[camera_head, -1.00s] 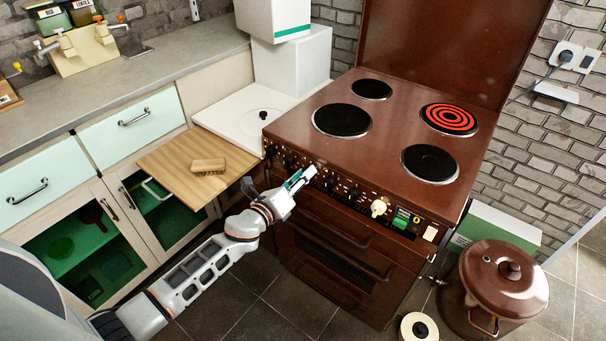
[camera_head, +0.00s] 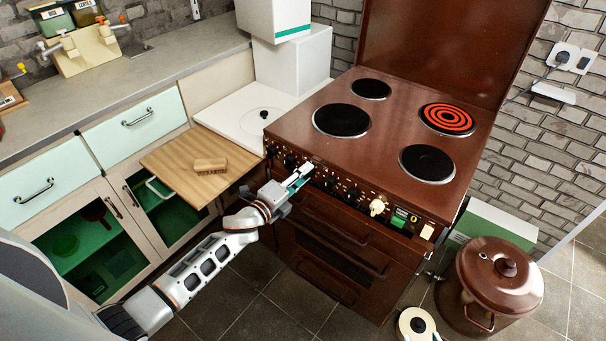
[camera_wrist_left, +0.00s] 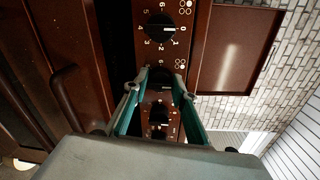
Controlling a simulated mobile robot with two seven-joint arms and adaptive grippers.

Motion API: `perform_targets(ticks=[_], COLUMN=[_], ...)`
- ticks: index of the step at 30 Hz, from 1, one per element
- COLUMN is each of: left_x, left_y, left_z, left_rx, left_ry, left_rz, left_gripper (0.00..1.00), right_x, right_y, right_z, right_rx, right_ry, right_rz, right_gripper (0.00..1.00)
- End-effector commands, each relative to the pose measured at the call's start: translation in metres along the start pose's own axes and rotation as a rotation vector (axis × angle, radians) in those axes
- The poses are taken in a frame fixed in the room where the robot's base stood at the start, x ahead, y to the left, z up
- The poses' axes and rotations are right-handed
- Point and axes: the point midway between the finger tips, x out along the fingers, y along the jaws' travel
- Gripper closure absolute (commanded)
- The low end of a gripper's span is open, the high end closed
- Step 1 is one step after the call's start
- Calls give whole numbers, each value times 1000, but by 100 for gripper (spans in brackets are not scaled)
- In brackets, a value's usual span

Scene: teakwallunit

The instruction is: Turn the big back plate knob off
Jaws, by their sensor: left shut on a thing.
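The brown cooker (camera_head: 400,125) has a front panel with a row of black knobs. Its back right plate (camera_head: 447,119) glows red; the other plates are dark. My left gripper (camera_head: 301,176) is at the panel's left-middle part. In the left wrist view, its teal fingers (camera_wrist_left: 160,82) are closed around the sides of a black knob (camera_wrist_left: 160,76). Another black knob (camera_wrist_left: 160,29) with numbers around it stands clear above in that view, its pointer turned sideways. The held knob's pointer and marks are mostly hidden. My right gripper is not in view.
A pale knob (camera_head: 377,207) and a green display (camera_head: 400,217) are further right on the panel. A brown pot (camera_head: 500,275) stands at the lower right.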

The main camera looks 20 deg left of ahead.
Motion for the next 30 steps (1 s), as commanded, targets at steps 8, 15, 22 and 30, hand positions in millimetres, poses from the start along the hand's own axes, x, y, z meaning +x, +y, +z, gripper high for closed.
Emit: perform_targets(ticks=[8,15,22,30], left_x=[1,1,0,-9], left_y=[-2,-3,-2,0], left_z=[-1,-1,0,0], left_rx=[-16,-16,-14,-13], left_ry=[3,3,2,1], left_rz=[-5,-5,-3,-1], left_gripper=[95,66,58,58], right_x=[0,-1,-1,0], right_y=[0,1,1,2], right_z=[-1,-3,-4,-2], right_rx=[0,0,0,-2], right_ry=[1,5,7,2], right_rz=[0,1,1,2], right_gripper=[60,60,60,60])
